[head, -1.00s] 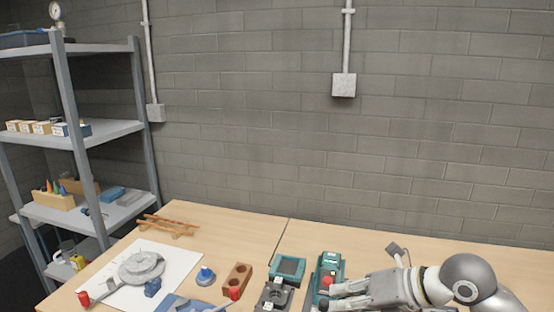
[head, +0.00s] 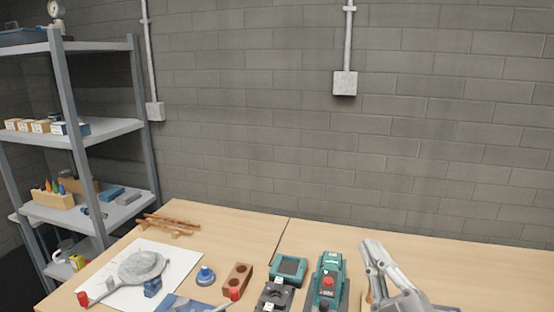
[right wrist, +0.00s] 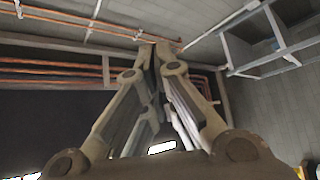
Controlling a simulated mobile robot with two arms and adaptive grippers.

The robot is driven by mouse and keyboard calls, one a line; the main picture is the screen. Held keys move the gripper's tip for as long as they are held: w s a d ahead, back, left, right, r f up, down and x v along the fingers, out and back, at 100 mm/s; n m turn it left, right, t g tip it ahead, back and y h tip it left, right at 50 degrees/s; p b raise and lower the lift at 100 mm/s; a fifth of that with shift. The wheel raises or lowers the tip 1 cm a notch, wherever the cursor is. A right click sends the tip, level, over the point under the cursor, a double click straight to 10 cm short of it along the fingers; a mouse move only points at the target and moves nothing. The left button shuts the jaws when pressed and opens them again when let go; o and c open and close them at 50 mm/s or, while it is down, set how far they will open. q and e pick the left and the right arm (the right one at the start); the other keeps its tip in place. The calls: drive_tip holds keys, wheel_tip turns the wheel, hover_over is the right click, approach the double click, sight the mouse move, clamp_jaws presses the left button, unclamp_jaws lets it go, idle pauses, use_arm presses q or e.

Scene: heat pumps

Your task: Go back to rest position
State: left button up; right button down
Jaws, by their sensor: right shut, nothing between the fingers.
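My right gripper (head: 372,250) is at the lower right of the head view, above the table and to the right of the green machine. Its fingers are together and point up, with nothing held. In the right wrist view its fingers (right wrist: 160,62) meet at their tips, against the ceiling pipes and wall behind. My left gripper does not show in any view.
A green machine with a red button (head: 328,280) stands beside my right gripper. A teal device (head: 288,268), a brown block with holes (head: 237,278) and a blue-topped piece (head: 205,275) lie to the left. A shelf rack (head: 110,130) stands far left. The table's back right is clear.

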drive_tip(key=d+f+m+g+h, duration=0.3)
drive_tip(key=d+f+m+h, duration=0.4)
drive_tip(key=f, duration=0.3)
drive_tip(key=s+f+m+g, duration=0.1)
drive_tip(key=s+f+g, duration=0.2)
drive_tip(key=f, duration=0.3)
drive_tip(key=s+f+m+g, duration=0.2)
drive_tip(key=s+f+g, duration=0.1)
drive_tip(key=s+f, duration=0.2)
drive_tip(key=s+f+m+g+h, duration=0.1)
drive_tip(key=s+f+g, duration=0.3)
drive_tip(key=f, duration=0.4)
drive_tip(key=shift+d+m, duration=0.2)
drive_tip(key=shift+m, duration=0.1)
drive_tip(key=s+a+f+g+y, duration=0.1)
drive_tip(key=s+a+f+g, duration=0.15)
drive_tip(key=s, duration=0.35)
drive_tip(key=s+a+f+g+y, duration=0.1)
drive_tip(key=s+f+g, duration=0.25)
drive_tip(key=s, duration=0.25)
wheel_tip(320, 180, down, 25)
drive_tip(key=s+g, duration=0.1)
drive_tip(key=s+d+f+g, duration=0.1)
drive_tip(key=s+d+f, duration=0.1)
drive_tip(key=s+f, duration=1.5)
drive_tip(key=shift+s+d+f, duration=0.15)
drive_tip(key=shift+d+f, duration=0.25)
drive_tip(key=shift+f, duration=0.1)
